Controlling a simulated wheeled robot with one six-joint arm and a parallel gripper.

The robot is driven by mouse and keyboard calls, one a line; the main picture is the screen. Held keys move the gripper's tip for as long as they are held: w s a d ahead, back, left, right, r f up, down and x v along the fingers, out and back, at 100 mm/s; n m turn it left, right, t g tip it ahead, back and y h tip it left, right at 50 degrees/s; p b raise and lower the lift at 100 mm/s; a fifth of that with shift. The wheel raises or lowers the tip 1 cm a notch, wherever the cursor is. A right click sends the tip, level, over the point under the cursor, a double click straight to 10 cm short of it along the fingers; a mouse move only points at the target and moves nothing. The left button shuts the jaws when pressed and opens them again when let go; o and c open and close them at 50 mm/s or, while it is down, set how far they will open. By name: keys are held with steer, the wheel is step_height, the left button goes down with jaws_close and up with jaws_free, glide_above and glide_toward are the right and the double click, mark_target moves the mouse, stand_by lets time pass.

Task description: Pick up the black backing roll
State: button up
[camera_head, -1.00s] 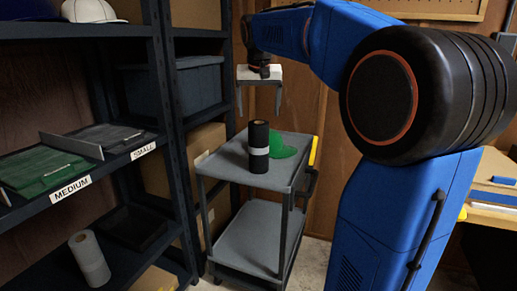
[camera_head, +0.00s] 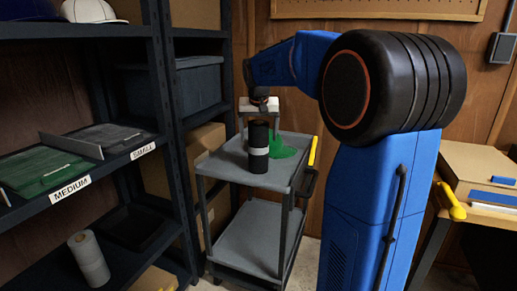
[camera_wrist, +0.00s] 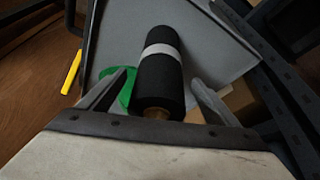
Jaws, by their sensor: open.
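The black backing roll (camera_head: 258,135) stands upright on the top shelf of the grey cart (camera_head: 225,168), with a light grey band around its middle. My gripper (camera_head: 259,121) is open above and around the roll's top end in the head view. In the wrist view the roll (camera_wrist: 160,82) lies between the two spread fingers of my gripper (camera_wrist: 158,95), with its brown core end nearest the palm. Gaps show on both sides, so the fingers do not visibly touch it. A green piece (camera_head: 285,140) lies on the cart behind the roll.
A dark shelf unit at left holds a green item by the MEDIUM label (camera_head: 70,189) and a grey roll (camera_head: 88,258) below. A blue-grey bin (camera_head: 197,85) sits behind. A workbench (camera_head: 480,185) stands at right. The cart's front top area is clear.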

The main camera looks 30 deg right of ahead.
steer(key=shift+x, duration=2.6)
steer(key=shift+r, duration=0.1)
steer(key=c, duration=1.4)
